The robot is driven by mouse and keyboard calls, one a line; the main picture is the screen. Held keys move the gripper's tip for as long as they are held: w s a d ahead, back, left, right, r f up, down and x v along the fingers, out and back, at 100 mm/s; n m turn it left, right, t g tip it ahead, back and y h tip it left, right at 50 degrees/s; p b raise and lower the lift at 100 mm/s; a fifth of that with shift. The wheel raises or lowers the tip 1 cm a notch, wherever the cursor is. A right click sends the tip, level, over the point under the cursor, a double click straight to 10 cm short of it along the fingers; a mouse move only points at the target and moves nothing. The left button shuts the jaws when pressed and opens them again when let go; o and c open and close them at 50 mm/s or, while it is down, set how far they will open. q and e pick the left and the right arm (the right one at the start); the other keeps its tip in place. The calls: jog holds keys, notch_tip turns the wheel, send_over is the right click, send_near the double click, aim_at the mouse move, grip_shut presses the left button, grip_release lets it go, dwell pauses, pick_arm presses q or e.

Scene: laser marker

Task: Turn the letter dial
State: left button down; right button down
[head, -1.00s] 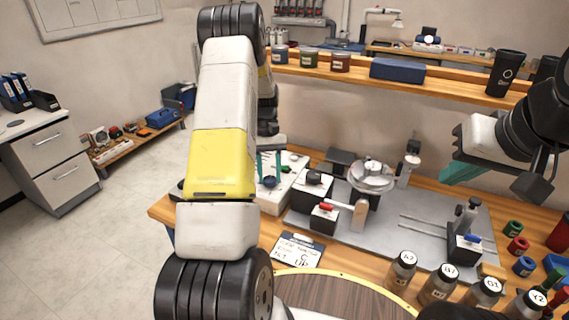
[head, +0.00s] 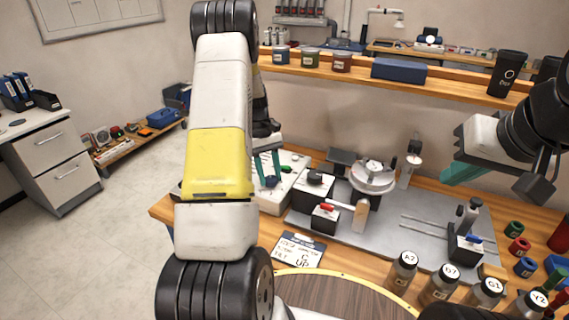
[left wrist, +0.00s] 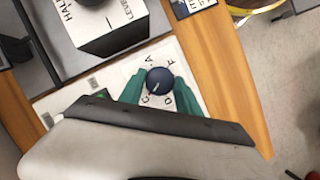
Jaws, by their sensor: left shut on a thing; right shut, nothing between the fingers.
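The letter dial is a dark blue round knob (left wrist: 159,80) with a pale pointer line, on a white panel (left wrist: 128,76) with letters around it, A and F among them. The pointer is on the lower-left side of the knob in the left wrist view. My left gripper (left wrist: 160,86) is shut on the dial, one green finger on each side of it. In the head view the dial (head: 271,182) shows small between the fingertips of my left gripper (head: 267,175). My right gripper (head: 445,184) is shut and empty, in the air at the right.
A grey plate (head: 408,230) carries a round marking fixture (head: 372,175) and black-and-white control boxes with levers. Labelled bottles (head: 438,285) stand at the front right. A wooden shelf (head: 440,83) runs behind.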

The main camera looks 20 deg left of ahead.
pick_arm(q)
jog(key=c, duration=0.9)
grip_release()
jog(key=shift+o, duration=0.2)
jog(key=v, duration=0.7)
jog(key=shift+r, duration=0.35)
jog(key=shift+w+a+r, duration=0.1)
jog(key=shift+w, duration=0.05)
notch_tip(320, 180, up, 7)
